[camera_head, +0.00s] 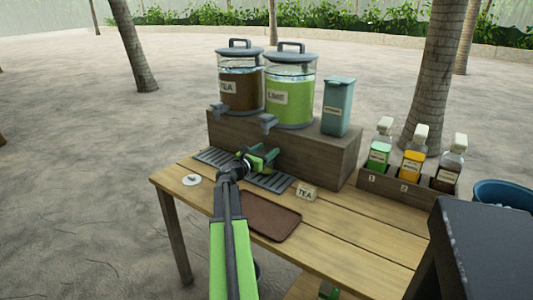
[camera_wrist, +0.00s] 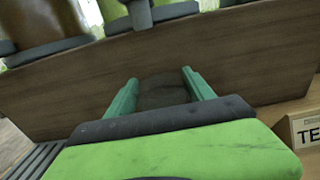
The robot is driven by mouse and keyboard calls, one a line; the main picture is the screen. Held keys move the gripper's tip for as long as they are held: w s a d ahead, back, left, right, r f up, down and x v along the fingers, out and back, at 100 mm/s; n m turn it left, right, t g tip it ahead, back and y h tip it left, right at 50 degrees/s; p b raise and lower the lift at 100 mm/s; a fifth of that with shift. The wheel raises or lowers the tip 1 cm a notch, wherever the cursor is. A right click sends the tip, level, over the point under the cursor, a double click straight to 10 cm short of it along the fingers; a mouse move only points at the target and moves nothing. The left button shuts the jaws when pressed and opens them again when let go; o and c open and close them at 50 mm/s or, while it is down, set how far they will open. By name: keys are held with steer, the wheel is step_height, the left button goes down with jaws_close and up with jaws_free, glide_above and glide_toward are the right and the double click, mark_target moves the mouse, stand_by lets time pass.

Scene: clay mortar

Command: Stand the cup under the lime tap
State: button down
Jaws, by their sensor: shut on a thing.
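The lime dispenser (camera_head: 290,95) is a clear jar of green drink with a "LIME" label on a wooden riser. Its grey lime tap (camera_head: 268,122) points down over the riser's front; the tap also shows at the top of the wrist view (camera_wrist: 140,14). My gripper (camera_head: 263,157) is in front of the riser, below the lime tap and above the right slatted drip tray (camera_head: 272,182). In the wrist view its green fingers (camera_wrist: 160,88) are shut on a dark, rounded thing, seemingly the cup (camera_wrist: 162,95). Its base and any contact with the tray are hidden.
The tea dispenser (camera_head: 240,88) stands left, its tap over the left drip tray (camera_head: 213,157). A "TEA" sign (camera_head: 307,192) and a brown mat (camera_head: 262,217) are close by. A teal bin (camera_head: 337,107) tops the riser. A bottle rack (camera_head: 405,187) stands right.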

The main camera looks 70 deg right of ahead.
steer(key=shift+f, duration=0.15)
steer(key=shift+c, duration=1.8)
jaws_free()
steer(key=shift+r, duration=0.35)
steer(key=v, duration=1.2)
steer(key=shift+f, duration=0.15)
